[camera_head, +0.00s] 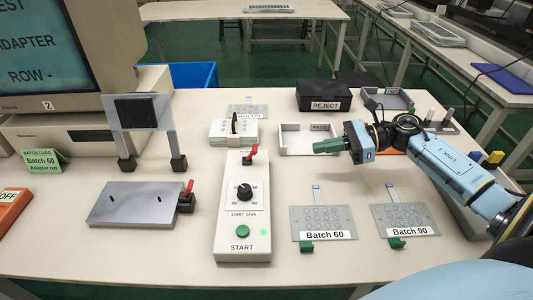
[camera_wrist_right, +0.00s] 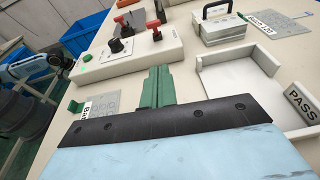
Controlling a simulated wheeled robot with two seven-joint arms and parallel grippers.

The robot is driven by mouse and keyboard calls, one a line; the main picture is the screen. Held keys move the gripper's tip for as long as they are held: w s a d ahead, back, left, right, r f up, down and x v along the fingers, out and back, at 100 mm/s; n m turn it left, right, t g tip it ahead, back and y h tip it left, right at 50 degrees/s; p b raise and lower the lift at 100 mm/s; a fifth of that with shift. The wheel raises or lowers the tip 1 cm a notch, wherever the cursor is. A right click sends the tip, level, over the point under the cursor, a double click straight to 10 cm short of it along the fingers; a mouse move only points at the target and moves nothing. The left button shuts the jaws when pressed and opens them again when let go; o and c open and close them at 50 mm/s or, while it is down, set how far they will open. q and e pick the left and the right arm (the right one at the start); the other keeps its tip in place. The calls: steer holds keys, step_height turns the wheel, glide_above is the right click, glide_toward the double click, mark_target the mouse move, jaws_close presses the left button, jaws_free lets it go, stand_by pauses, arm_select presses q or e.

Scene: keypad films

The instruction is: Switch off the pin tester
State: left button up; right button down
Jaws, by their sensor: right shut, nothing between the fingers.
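A white sloped control box (camera_head: 243,190), which I take for the pin tester, stands mid-table with a red toggle (camera_head: 252,153) at its far end. It has a black knob (camera_head: 244,193), a green START button (camera_head: 242,231) and a small lit green lamp (camera_head: 263,232). The box also shows in the right wrist view (camera_wrist_right: 140,66), with its red toggle (camera_wrist_right: 155,30) standing up. My right gripper (camera_head: 328,146) is above the table, right of the box and apart from it. Its green fingers (camera_wrist_right: 158,88) are shut and empty. My left gripper is not in view.
A grey plate fixture (camera_head: 135,204) with a red lever (camera_head: 188,188) lies left of the box. Two keypad films, Batch 60 (camera_head: 323,221) and Batch 90 (camera_head: 405,219), lie right. The PASS tray (camera_head: 292,141) and black REJECT box (camera_head: 323,96) stand behind. An orange OFF piece (camera_head: 12,208) is far left.

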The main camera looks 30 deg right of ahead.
mark_target(252, 154)
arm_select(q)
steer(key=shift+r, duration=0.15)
arm_select(e)
steer(key=shift+s+d+n, duration=0.1)
steer(key=shift+s+n, duration=0.05)
steer(key=shift+n, duration=0.15)
